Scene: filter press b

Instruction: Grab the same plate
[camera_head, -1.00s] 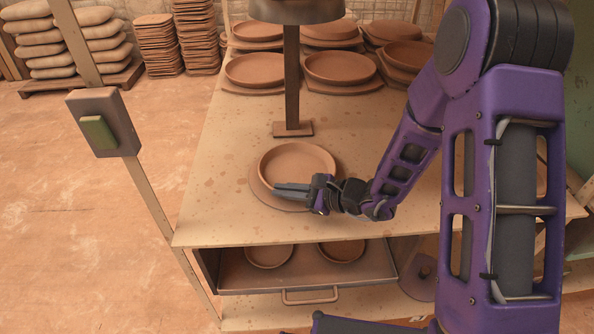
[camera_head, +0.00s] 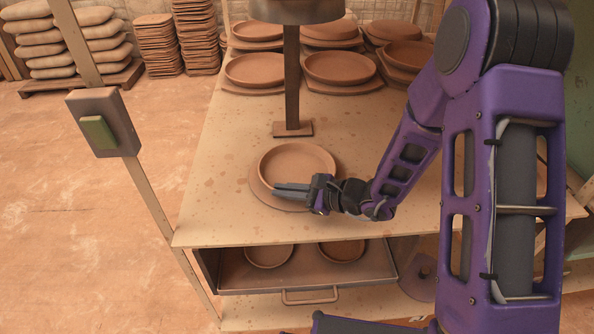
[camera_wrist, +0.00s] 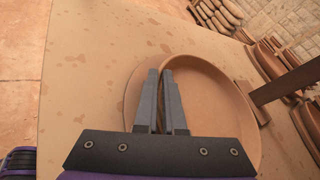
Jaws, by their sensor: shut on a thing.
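A round clay plate (camera_head: 298,160) with a raised rim sits on a flat round clay board (camera_head: 259,186) near the front of the table. My gripper (camera_head: 276,190) is at the plate's near rim, coming in from the right. In the wrist view the plate (camera_wrist: 215,105) lies beneath and to the right of the fingers. The two fingers of my gripper (camera_wrist: 160,75) are almost together, closed on the plate's rim. The pinched part of the rim is hidden by the fingers.
A post with a round head (camera_head: 292,80) stands behind the plate. Several plates on boards (camera_head: 340,68) fill the table's back. A drawer (camera_head: 310,285) with plates is below. A post with a green-button box (camera_head: 103,125) stands left.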

